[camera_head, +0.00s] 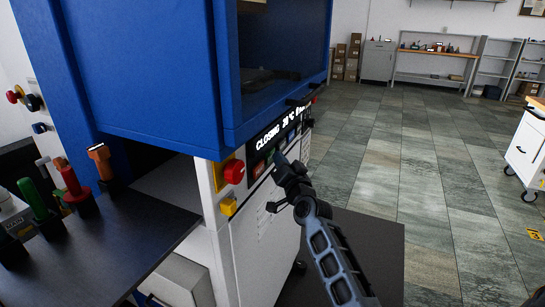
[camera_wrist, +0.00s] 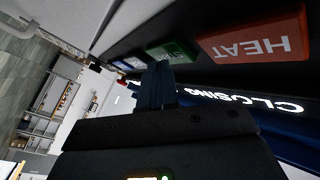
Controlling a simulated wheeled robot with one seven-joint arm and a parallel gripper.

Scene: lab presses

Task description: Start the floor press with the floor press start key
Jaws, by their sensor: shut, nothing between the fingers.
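The floor press (camera_head: 165,75) is the blue and white machine filling the left half of the head view. Its lit display (camera_head: 277,134) reads "CLOSING" and 28 °C. The green start key (camera_wrist: 170,50) shows upside down in the wrist view, its lettering partly hidden by my fingers. The red HEAT key (camera_wrist: 255,40) is beside it. My gripper (camera_wrist: 158,67) is shut and empty, its fingertips at the green key's edge; I cannot tell whether they touch it. In the head view my gripper (camera_head: 279,158) is right up against the press's key panel.
A red knob (camera_head: 234,171) and a yellow knob (camera_head: 228,206) stick out at the panel's left. A dark side table (camera_head: 110,245) at left holds several coloured-handled tools. The tiled floor (camera_head: 400,170) to the right is clear; a white cart (camera_head: 525,150) stands at far right.

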